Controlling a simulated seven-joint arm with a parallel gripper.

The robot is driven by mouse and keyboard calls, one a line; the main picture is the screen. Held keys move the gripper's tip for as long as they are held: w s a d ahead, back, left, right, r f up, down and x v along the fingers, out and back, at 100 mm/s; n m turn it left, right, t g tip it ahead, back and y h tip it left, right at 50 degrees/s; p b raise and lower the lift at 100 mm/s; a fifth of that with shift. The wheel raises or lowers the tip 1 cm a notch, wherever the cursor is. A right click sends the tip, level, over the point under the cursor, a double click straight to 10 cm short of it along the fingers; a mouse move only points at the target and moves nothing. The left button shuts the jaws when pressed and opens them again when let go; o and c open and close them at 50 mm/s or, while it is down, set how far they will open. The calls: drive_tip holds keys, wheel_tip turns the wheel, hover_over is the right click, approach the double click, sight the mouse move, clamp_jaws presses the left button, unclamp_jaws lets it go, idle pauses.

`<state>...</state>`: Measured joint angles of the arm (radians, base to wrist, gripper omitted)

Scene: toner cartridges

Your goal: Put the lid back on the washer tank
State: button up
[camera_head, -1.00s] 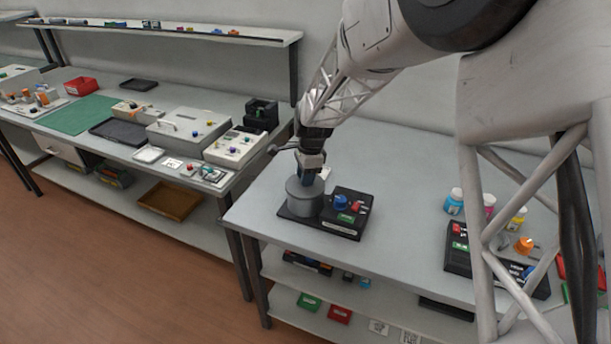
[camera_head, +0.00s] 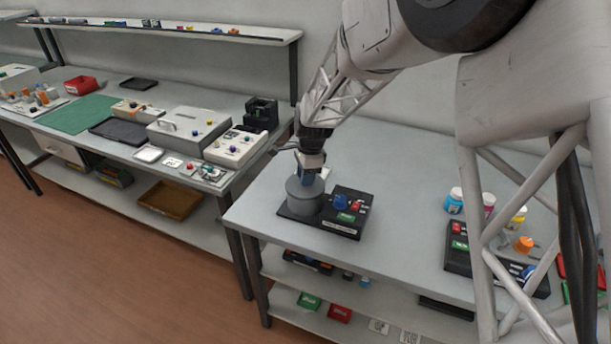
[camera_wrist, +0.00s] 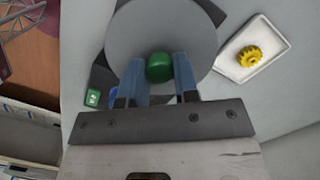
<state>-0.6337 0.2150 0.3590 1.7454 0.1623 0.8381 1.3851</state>
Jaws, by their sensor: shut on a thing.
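The washer tank (camera_head: 303,205) is a grey cylinder on a black base (camera_head: 344,228) with blue, red and green controls, near the left end of the table. My gripper (camera_head: 307,178) is right above it, pointing down. In the wrist view my gripper (camera_wrist: 159,78) has its two blue fingers closed on a green knob (camera_wrist: 159,68). The knob sits at the middle of a round grey lid (camera_wrist: 150,28), which looks level. The lid appears to be at the tank's top; whether it rests fully on the rim is hidden.
A white tray (camera_wrist: 276,38) with a yellow gear (camera_wrist: 250,55) lies beside the tank. To the right are paint-like bottles (camera_head: 454,201) and another black unit (camera_head: 458,262). The table between them is clear. A bench (camera_head: 100,140) with equipment stands at left.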

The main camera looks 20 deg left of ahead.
drive_tip(key=o, duration=1.5)
drive_tip(key=shift+r, duration=0.1)
drive_tip(key=shift+r, duration=2.45)
clamp_jaws()
